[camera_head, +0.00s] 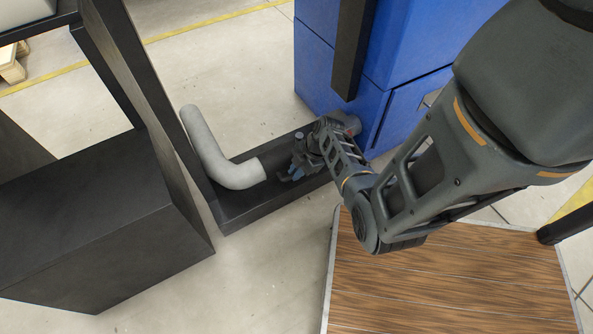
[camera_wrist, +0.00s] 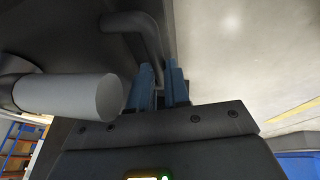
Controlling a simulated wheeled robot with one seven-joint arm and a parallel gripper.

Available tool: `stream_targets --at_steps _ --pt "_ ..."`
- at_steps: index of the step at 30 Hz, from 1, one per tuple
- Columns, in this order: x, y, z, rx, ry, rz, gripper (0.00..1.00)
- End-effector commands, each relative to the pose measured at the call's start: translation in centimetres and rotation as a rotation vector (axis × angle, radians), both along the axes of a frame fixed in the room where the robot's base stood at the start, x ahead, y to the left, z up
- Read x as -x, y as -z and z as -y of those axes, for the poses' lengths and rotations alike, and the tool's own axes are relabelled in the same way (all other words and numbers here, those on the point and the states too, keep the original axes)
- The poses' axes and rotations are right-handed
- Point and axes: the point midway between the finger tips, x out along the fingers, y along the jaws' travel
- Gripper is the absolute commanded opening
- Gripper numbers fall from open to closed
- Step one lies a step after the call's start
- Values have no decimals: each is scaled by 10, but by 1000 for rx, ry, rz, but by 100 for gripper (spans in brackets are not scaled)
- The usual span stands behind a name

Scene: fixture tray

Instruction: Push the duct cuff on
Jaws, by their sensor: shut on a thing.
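A light grey bent duct (camera_head: 225,171) lies along the black tray (camera_head: 240,212), its near end turned toward my gripper (camera_head: 290,174).
The blue cabinet (camera_head: 410,50) with a black upright stands behind the tray's right end. A black frame and block (camera_head: 100,220) stand at the left. A wood-topped table (camera_head: 450,280) is at the front right. Bare floor (camera_head: 240,70) lies behind the tray.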

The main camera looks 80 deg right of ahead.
Motion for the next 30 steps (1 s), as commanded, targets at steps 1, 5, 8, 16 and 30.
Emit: stream_targets --at_steps 1,5,8,16,30 --pt "3 1 3 0 1 0 0" --pt "19 2 18 1 4 0 0" --pt "33 2 30 2 3 0 0" --pt "45 0 38 1 0 -1 0" --pt "44 0 37 0 0 0 42"
